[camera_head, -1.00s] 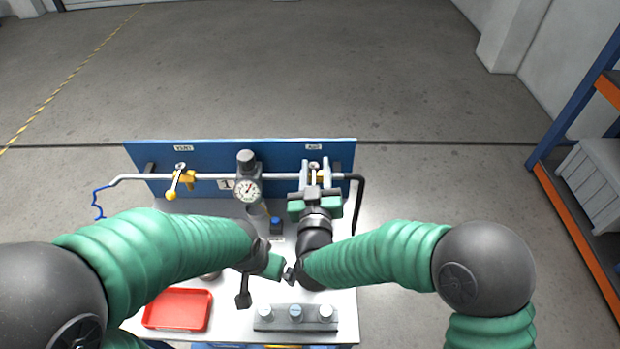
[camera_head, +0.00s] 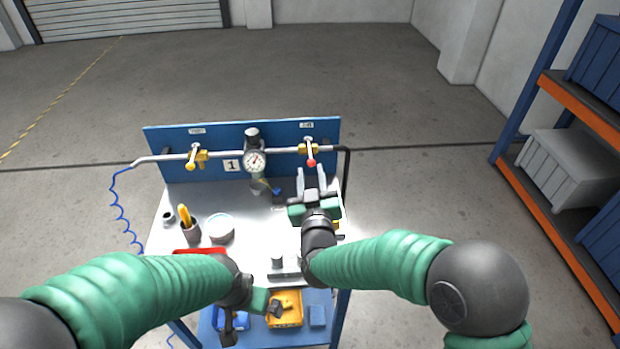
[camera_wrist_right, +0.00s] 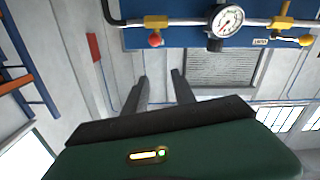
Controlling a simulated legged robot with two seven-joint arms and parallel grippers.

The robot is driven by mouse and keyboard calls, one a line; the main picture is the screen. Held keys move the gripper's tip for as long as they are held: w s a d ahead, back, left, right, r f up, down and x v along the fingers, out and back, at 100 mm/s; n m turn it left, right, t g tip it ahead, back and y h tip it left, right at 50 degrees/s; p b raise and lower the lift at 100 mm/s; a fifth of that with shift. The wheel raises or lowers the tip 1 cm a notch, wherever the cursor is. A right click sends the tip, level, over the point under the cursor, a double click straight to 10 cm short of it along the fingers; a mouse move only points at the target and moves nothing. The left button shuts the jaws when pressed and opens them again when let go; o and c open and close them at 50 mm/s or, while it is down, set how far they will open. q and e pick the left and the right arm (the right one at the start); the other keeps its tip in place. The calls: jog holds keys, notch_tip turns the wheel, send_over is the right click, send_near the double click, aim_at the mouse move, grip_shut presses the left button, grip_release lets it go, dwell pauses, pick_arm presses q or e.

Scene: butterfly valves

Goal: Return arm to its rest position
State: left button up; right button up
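My right gripper (camera_head: 311,172) is open and empty in the head view, pointing at the blue panel (camera_head: 285,172). Its fingertips show just below the right valve (camera_head: 308,150), apart from it. That valve has a yellow body and a handle hanging down to a red tip. In the right wrist view my right gripper's two fingers (camera_wrist_right: 160,78) are apart with nothing between them, and the red tip (camera_wrist_right: 155,40) is clear of them. My left gripper (camera_head: 251,315) hangs low over the cart's lower shelf, its fingers spread and empty.
The left valve (camera_head: 197,158) and a gauge (camera_head: 255,160) sit on the same pipe. A cup with a yellow-handled tool (camera_head: 188,225), a round dish (camera_head: 220,228) and a red tray (camera_head: 200,252) lie near my left forearm. A shelf rack (camera_head: 560,200) stands right; open floor lies between.

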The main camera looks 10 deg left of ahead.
jog(key=s+d+f+g+h, duration=0.1)
jog(key=s+d+f+g, duration=0.2)
jog(key=d, duration=0.3)
jog(key=s+d+f+m+g+h, duration=0.1)
jog(key=s+d+f+g, duration=0.1)
jog(key=d+f, duration=0.3)
jog(key=s+d+f+g+h, duration=0.1)
jog(key=s+d+f+g, duration=0.15)
jog(key=d, duration=0.45)
pick_arm(q)
jog(key=shift+w+d, duration=0.2)
pick_arm(e)
jog(key=s+d+f+m+g+h, duration=0.1)
jog(key=s+d+f+m+g, duration=0.1)
jog(key=s+d, duration=0.5)
jog(key=s+d+f+m+g+h, duration=0.1)
jog(key=s+d+g, duration=0.4)
jog(key=s, duration=0.7)
jog(key=shift+d+f+m, duration=0.8)
jog(key=shift+d+f, duration=0.15)
jog(key=shift+d, duration=0.05)
pick_arm(q)
jog(key=shift+d, duration=0.15)
pick_arm(e)
jog(key=shift+s+d, duration=0.1)
